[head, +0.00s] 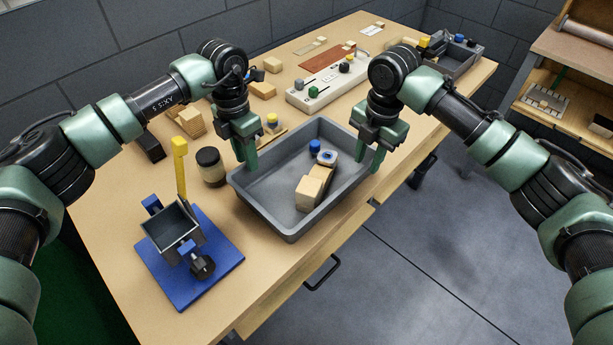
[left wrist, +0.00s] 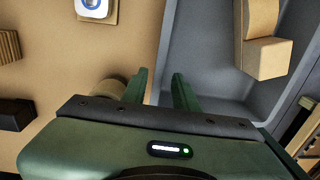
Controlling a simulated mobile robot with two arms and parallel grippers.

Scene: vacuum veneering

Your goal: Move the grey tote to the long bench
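My left gripper (head: 247,158) is at the tote's left wall. In the left wrist view its fingers (left wrist: 160,92) are apart, one on each side of the rim, with a gap between them. My right gripper (head: 370,157) is at the tote's right wall, its fingers apart at the rim. Its contact with the wall cannot be made out.
A blue-based fixture (head: 195,265) with a yellow lever and a dark-lidded jar (head: 210,167) stand left of the tote. A white control panel (head: 325,82) and a brown sheet (head: 327,56) lie behind. Another grey bin (head: 460,62) is at the far right end. Shelving (head: 565,75) stands beyond.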

